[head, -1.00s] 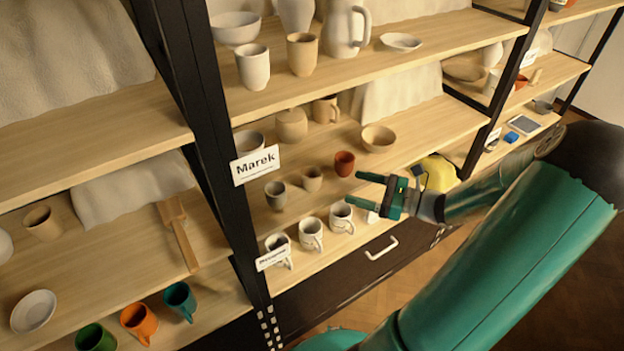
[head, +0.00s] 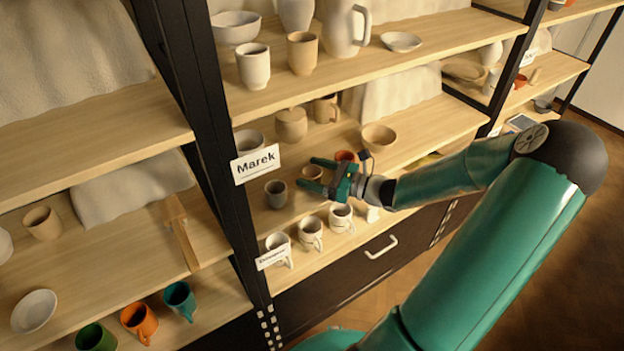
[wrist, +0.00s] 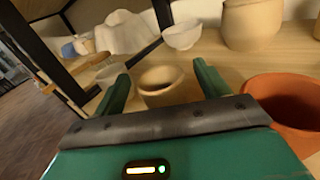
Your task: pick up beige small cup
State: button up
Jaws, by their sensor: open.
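The beige small cup (head: 312,172) stands upright on the middle shelf, between a grey cup (head: 276,193) and a terracotta cup (head: 345,156). In the wrist view the beige cup (wrist: 161,88) shows between the two green fingers of my gripper (wrist: 160,72), its open rim facing up. My gripper (head: 314,175) is open, and its fingers point toward the cup, one on each side. I cannot tell whether either finger touches it. Part of the cup is hidden behind the fingers in the head view.
The terracotta cup (wrist: 287,103) is close to my right finger in the wrist view. White mugs (head: 310,233) stand along the shelf's front edge. A dark post (head: 205,110) rises at the left.

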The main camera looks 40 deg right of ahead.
jog(key=shift+w+a, duration=0.2)
jog(key=shift+w, duration=0.15)
jog(key=c, duration=1.1)
jog(key=shift+c, duration=0.2)
jog(key=shift+r, duration=0.2)
jog(key=shift+r, duration=0.55)
jog(key=s+a+r, duration=0.6)
jog(key=a+r, duration=0.5)
jog(key=a, duration=0.1)
jog(key=shift+s+r, duration=0.3)
jog(key=shift+s, duration=0.05)
